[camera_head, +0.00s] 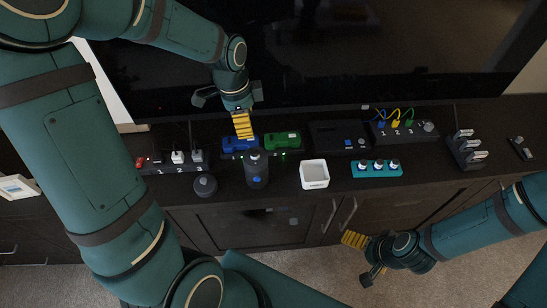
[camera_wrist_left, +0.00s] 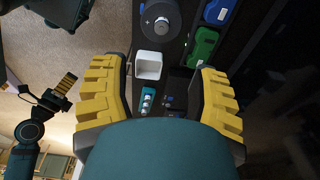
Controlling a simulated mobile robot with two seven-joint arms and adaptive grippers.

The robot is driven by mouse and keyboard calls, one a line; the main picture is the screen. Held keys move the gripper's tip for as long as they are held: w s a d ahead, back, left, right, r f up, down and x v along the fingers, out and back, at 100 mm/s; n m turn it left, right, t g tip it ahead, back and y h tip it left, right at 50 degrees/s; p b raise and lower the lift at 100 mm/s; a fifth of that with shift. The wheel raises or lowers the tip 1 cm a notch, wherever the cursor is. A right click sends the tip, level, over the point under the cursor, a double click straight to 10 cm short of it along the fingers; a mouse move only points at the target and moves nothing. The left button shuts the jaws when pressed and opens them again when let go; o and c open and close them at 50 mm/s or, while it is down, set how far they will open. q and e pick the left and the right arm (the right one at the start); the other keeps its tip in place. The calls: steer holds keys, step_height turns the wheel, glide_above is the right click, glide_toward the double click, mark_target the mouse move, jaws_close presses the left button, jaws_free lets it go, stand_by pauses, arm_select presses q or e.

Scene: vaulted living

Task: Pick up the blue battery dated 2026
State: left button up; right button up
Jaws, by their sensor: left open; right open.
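A blue battery (camera_head: 240,143) stands in a dark holder on the dark cabinet, left of a green battery (camera_head: 283,139). In the left wrist view the blue battery (camera_wrist_left: 217,11) is at the top edge, above the green battery (camera_wrist_left: 203,45). No date is legible on either. My left gripper (camera_head: 240,122) is open and empty, above and just behind the blue battery, with its yellow finger overlapping the battery's upper part in the head view. My right gripper (camera_head: 362,257) is open and empty, low in front of the cabinet.
A dark cylinder (camera_head: 256,172) stands close in front of the batteries. A white square cup (camera_head: 314,175) and a teal block with knobs (camera_head: 377,169) are to its right. A large dark screen (camera_head: 310,55) rises behind.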

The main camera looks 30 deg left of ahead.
arm_select(q)
steer(key=b, duration=0.2)
glide_above(255, 152)
steer(key=f, duration=0.8)
steer(key=shift+s+a+f, duration=0.25)
steer(key=shift+s+f, duration=0.05)
steer(key=f, duration=0.2)
steer(key=f+b, duration=0.1)
steer(key=f, duration=0.2)
steer(key=shift+w+d, duration=0.2)
steer(key=shift+o, duration=0.2)
jaws_close()
